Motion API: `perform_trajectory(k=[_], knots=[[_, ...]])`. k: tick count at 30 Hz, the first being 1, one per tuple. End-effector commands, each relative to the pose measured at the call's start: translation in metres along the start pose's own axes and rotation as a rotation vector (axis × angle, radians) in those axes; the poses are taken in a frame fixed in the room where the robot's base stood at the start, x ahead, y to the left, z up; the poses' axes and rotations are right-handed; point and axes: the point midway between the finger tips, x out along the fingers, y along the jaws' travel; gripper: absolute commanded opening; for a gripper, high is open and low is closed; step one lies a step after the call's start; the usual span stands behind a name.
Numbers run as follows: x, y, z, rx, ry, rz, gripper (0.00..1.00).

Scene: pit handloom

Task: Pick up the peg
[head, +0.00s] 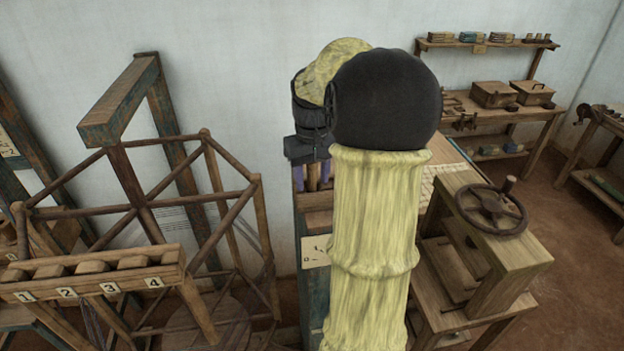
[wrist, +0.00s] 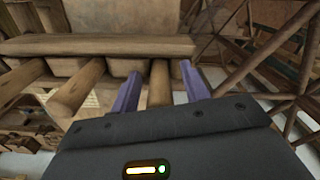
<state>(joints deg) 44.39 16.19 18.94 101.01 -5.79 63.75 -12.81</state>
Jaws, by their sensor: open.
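My gripper (wrist: 160,72) is open, its two purple fingers apart. In the wrist view a wooden peg (wrist: 159,88) lies between the fingers, with a visible gap on each side. The peg's upper end meets a wooden board (wrist: 100,45); its lower end is hidden behind my gripper's dark body. In the head view my gripper (head: 312,185) points down over a narrow wooden ledge (head: 316,200), partly covered by my own arm. A light brown piece shows between the fingers there, too small to make out well.
More wooden pegs (wrist: 75,92) stick out from the board to the left in the wrist view. In the head view a numbered rack (head: 90,275) and a wooden reel frame (head: 205,180) stand left. A bench with a handwheel (head: 491,208) stands right; shelves stand behind.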

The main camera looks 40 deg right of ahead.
Motion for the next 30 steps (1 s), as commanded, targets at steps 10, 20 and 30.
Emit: perform_trajectory(k=[10,20,30], knots=[[0.000,0.000,0.000,0.000,0.000,0.000,0.02],[-0.002,0.000,0.000,0.000,0.001,0.001,0.00],[-0.047,0.000,-0.001,0.001,0.007,0.002,0.00]])
